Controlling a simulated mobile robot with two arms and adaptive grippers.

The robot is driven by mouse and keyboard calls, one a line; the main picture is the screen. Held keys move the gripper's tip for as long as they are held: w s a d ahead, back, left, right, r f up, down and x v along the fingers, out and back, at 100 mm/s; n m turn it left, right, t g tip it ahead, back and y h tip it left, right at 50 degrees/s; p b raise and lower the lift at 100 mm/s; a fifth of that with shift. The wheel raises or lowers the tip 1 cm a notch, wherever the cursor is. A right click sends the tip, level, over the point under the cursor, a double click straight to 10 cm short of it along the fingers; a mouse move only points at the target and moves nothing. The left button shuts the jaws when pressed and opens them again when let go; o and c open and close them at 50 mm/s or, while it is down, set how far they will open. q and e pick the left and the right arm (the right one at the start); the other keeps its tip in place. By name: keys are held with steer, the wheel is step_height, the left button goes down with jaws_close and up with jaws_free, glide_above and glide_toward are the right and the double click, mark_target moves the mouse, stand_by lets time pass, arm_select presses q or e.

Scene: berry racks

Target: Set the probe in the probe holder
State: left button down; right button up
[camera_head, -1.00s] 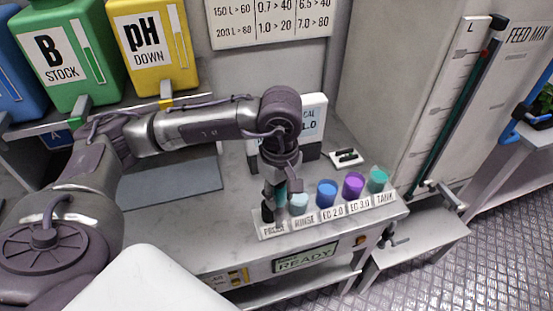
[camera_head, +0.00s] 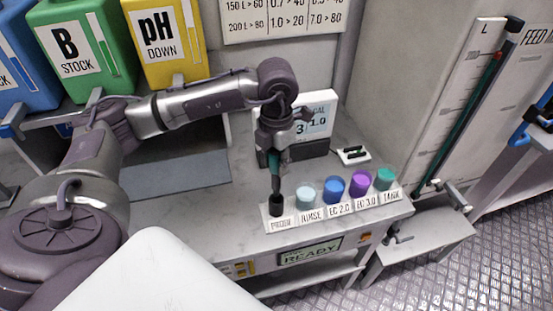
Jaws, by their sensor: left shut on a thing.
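I cannot tell whether the tip is inside. The holder is a small black cup at the left end of the labelled row, above the word PROBE. My right gripper is out of view.
Right of the holder stand the pale RINSE cup (camera_head: 305,197), the blue EC 2.0 cup (camera_head: 334,189), the purple EC 3.0 cup (camera_head: 360,184) and the teal TANK cup (camera_head: 384,179). A meter display (camera_head: 314,124) stands behind. A grey mat (camera_head: 180,178) lies left.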

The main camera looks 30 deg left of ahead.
mark_target(277, 182)
arm_select(q)
step_height(277, 182, down, 4)
steer(key=shift+r+b, duration=0.25)
steer(key=shift+b, duration=0.7)
steer(key=shift+f+b, duration=1.65)
steer(key=shift+f, duration=0.15)
steer(key=shift+f+b, duration=0.25)
steer(key=shift+b, duration=0.1)
steer(key=c, duration=0.7)
jaws_free()
step_height(277, 182, up, 12)
steer(key=shift+r, duration=0.1)
